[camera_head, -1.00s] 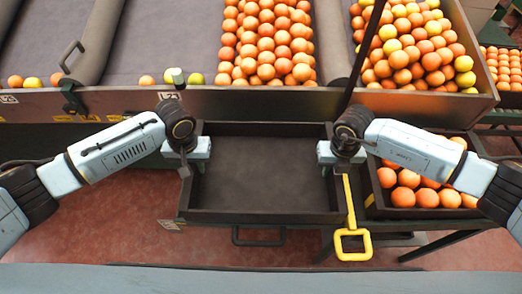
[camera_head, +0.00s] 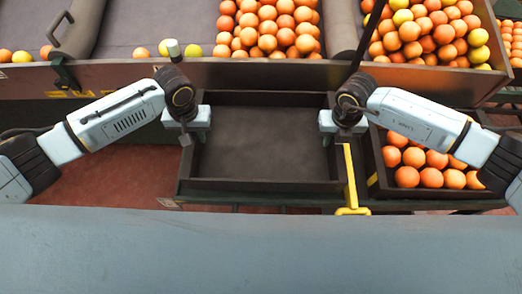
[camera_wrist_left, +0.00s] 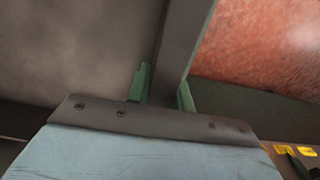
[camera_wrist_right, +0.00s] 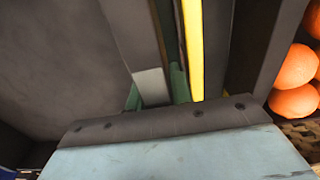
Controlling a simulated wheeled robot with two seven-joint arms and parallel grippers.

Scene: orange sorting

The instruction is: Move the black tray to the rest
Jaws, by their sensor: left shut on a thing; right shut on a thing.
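The black tray (camera_head: 262,145) is empty and sits level between my two arms in the head view. My left gripper (camera_head: 188,138) is shut on the tray's left wall; the left wrist view shows its green fingers (camera_wrist_left: 162,88) on both sides of the wall (camera_wrist_left: 183,45). My right gripper (camera_head: 336,136) is shut on the tray's right wall; in the right wrist view its fingers (camera_wrist_right: 155,90) straddle that wall (camera_wrist_right: 135,40). The fingertips are hidden in the head view.
A black crate of oranges (camera_head: 376,183) stands close right of the tray. A yellow bar (camera_head: 350,180) runs between them. Sorting bins with oranges (camera_head: 270,25) rise behind. A grey surface (camera_head: 260,250) spans the front. Red floor (camera_head: 120,175) shows at left.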

